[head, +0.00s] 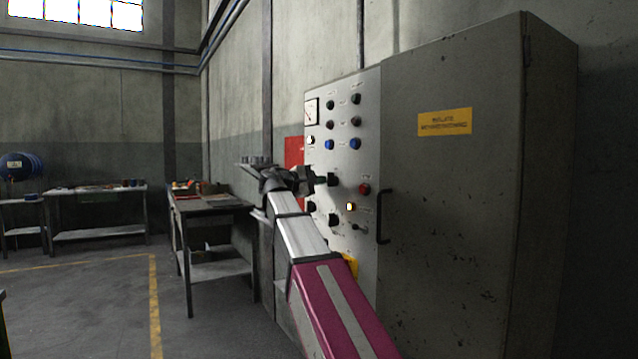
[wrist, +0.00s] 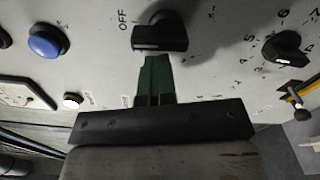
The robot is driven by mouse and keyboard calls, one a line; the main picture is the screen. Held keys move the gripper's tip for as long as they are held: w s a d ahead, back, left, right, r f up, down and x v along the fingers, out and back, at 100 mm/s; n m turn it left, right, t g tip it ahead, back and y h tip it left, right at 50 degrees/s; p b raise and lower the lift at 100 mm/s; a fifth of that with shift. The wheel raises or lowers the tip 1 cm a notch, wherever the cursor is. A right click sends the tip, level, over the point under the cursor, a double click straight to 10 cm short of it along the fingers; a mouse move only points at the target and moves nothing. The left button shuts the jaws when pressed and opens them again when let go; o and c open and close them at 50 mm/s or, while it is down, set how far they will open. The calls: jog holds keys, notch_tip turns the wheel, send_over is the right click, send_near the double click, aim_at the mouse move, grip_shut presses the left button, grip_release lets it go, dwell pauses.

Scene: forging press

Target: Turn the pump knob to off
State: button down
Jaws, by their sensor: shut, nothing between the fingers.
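A black rotary knob (wrist: 168,32) with a white mark is on the light panel at the top middle of the wrist view. The word OFF is printed to its left. In the head view a black knob (head: 333,180) shows just right of my gripper (head: 319,180). My gripper's green fingers (wrist: 154,72) are shut and empty, with their tips right at the knob's lower edge in the wrist view. I cannot tell whether they touch it. The knob's label cannot be read as the pump's.
The control panel (head: 347,112) carries several buttons and knobs. In the wrist view a blue button (wrist: 47,41) is left and a numbered knob (wrist: 287,47) right. A grey cabinet door with a black handle (head: 383,216) stands right of the panel. A workbench (head: 213,207) is left of my arm.

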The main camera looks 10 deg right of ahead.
jog(key=shift+s+d+f+g, duration=0.1)
jog(key=shift+s+d+g, duration=0.1)
jog(key=shift+s, duration=0.35)
jog(key=shift+s+d+g, duration=0.1)
jog(key=shift+s+d, duration=0.1)
jog(key=shift+s, duration=0.3)
jog(key=shift+w+a, duration=0.1)
jog(key=shift+w, duration=0.05)
dwell(0.4)
jog(key=a, duration=0.8)
jog(key=shift+a, duration=0.4)
dwell(0.4)
